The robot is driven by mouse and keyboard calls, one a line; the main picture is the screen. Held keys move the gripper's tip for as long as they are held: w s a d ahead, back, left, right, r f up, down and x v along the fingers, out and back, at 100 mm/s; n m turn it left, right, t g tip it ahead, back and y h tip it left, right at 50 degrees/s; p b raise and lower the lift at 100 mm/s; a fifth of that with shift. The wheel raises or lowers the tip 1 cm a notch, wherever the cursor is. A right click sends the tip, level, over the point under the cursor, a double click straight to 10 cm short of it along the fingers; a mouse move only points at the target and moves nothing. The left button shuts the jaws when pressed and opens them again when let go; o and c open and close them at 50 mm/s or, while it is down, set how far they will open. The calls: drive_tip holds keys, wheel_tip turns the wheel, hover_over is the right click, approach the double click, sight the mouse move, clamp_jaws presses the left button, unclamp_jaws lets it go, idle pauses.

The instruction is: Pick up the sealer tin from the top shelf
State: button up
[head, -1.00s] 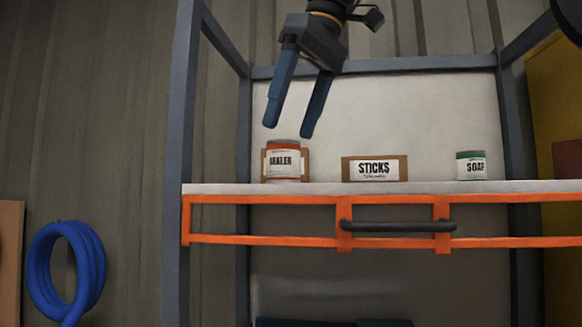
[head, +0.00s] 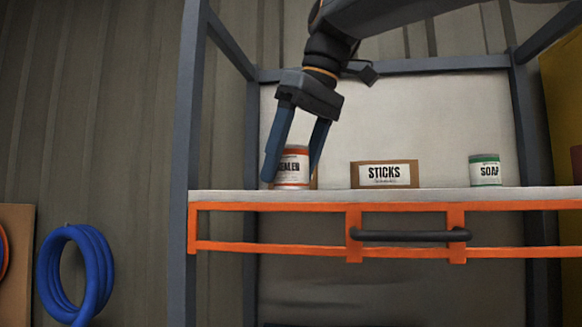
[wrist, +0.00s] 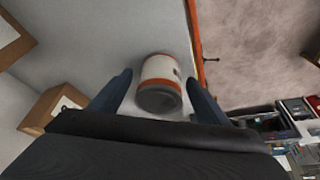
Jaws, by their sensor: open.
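The sealer tin (head: 292,168), white with orange bands and a "SEALER" label, stands upright on the top shelf (head: 420,195) at its left end. My gripper (head: 293,168) is open and has come down over the tin, with one blue finger at the tin's left and the other at its right. In the wrist view the tin (wrist: 159,82) lies between the two open fingers (wrist: 160,84), with gaps showing on both sides. The left finger covers part of the tin's left edge in the head view.
A cardboard box labelled "STICKS" (head: 384,174) stands right of the tin, and a green-topped soap tin (head: 485,170) farther right. A box behind the sealer tin is mostly hidden. An orange rail with a dark handle (head: 410,235) runs along the shelf front. A grey post (head: 183,150) is at left.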

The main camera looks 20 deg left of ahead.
drive_tip(key=c, duration=1.3)
drive_tip(key=shift+c, duration=0.3)
drive_tip(key=shift+r, duration=0.1)
